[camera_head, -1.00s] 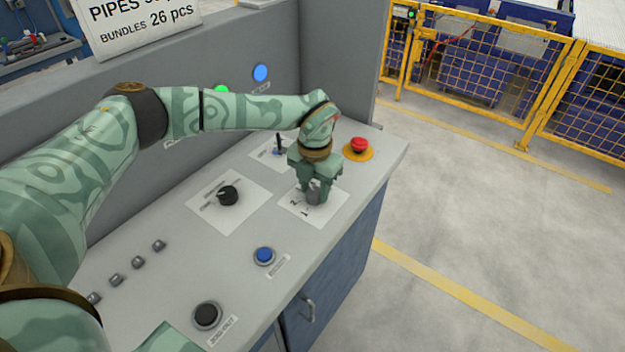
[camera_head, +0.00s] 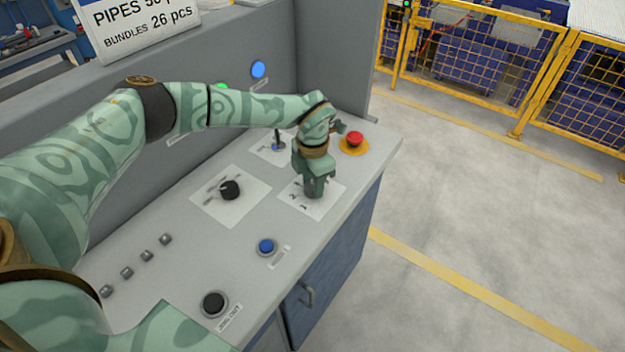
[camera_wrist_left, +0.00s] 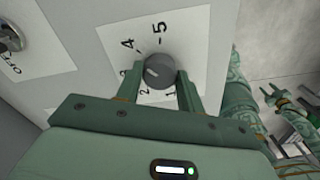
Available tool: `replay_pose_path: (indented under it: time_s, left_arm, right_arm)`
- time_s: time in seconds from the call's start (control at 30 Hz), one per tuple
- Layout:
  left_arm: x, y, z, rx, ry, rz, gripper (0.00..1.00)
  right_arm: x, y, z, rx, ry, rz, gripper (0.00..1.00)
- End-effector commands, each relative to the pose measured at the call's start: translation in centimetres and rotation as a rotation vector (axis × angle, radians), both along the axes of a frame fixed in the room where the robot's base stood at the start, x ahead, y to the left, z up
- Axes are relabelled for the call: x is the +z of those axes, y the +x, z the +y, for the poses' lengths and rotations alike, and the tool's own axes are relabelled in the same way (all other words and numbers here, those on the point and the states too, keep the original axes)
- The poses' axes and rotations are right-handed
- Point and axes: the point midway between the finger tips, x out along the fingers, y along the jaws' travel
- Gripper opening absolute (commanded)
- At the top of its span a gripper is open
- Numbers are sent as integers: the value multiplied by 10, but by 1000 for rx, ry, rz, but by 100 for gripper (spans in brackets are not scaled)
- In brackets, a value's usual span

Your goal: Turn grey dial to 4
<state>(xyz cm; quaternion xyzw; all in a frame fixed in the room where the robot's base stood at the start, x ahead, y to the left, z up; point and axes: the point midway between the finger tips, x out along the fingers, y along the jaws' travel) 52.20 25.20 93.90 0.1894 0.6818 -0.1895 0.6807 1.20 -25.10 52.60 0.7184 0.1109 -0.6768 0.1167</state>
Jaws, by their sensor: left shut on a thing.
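The grey dial (camera_wrist_left: 158,70) is a round knob on a white plate (camera_wrist_left: 183,43) with numbers around it; 4 and 5 read clearly beyond it. My left gripper (camera_wrist_left: 158,82) has one finger on each side of the dial and is shut on it. A light mark shows on the dial's left part, but I cannot tell which number it points to. In the head view the left gripper (camera_head: 314,193) points down onto the numbered plate and hides the dial. Green parts at the right of the wrist view seem to be mine; the right gripper's jaws are unclear.
A red emergency button (camera_head: 354,139) stands just behind the gripper to the right. A black dial (camera_head: 230,190), a small lever (camera_head: 278,140), a blue button (camera_head: 266,246) and a black button (camera_head: 213,304) are also on the console (camera_head: 165,285). Fenced floor lies to the right.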

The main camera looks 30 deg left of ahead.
Motion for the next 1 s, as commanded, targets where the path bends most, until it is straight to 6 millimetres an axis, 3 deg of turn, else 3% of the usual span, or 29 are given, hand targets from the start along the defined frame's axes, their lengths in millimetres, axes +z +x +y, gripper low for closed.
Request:
replay_pose_path:
  time_s: [0.2,0.23,0.3,0.67,0.77,1.0]
  left_arm:
    - [2,2,0,1,-1,-5,15]
    - [2,2,0,1,-1,-5,43]
    - [1,1,0,2,0,-4,59]
    - [7,1,0,2,-1,-3,59]
    - [23,1,0,2,-1,-5,59]
    - [88,2,1,3,-1,-8,59]
  right_arm:
    - [0,0,0,0,0,0,40]
    - [0,0,0,0,0,0,40]
    - [0,0,0,0,0,0,40]
    - [2,1,-1,1,-1,-1,40]
    - [5,1,-1,1,-2,-3,40]
    - [18,4,-2,1,-2,-9,40]
